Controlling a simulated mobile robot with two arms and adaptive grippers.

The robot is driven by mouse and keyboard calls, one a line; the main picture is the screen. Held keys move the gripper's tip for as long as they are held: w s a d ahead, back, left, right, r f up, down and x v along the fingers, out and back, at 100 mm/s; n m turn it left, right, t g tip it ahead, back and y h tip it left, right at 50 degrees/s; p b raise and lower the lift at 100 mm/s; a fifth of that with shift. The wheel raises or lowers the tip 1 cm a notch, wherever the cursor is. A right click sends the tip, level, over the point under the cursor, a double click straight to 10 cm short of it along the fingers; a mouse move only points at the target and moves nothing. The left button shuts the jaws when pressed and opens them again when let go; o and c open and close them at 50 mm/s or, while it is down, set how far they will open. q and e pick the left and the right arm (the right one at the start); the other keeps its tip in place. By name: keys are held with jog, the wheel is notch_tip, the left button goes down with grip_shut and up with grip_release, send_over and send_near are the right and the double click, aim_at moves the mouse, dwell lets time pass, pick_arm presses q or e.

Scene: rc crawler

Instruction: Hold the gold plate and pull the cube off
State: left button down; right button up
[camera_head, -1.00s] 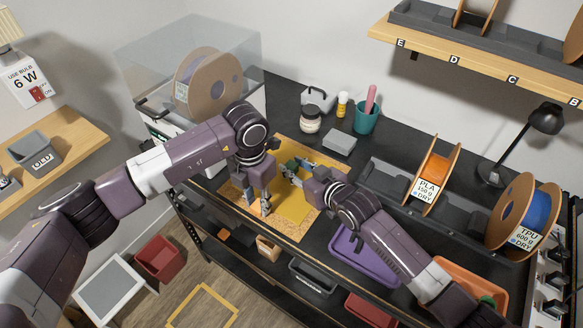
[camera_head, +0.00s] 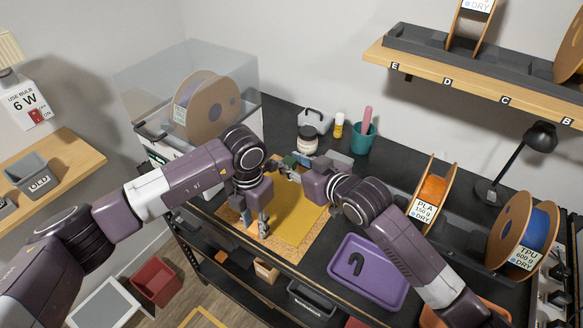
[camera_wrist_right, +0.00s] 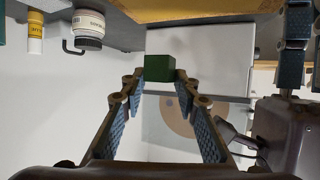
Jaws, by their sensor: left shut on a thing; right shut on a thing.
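The gold plate (camera_head: 297,213) lies flat on a tan speckled mat (camera_head: 290,254) on the black bench. My left gripper (camera_head: 263,229) points down at the plate's front left edge and is shut on it. The green cube (camera_head: 289,161) is between the fingertips of my right gripper (camera_head: 291,168), near the plate's back left corner. In the right wrist view the cube (camera_wrist_right: 160,68) sits between the fingertips, with a visible gap to the plate's edge (camera_wrist_right: 200,11). The left gripper's fingers (camera_wrist_right: 296,42) also show there. The plate's gripped edge is partly hidden by the fingers.
A purple tray (camera_head: 372,278) with a dark hook lies right of the mat. A clear box with a spool (camera_head: 207,105) stands at the back left.

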pick_arm(q)
jog(key=c, duration=1.5)
grip_release()
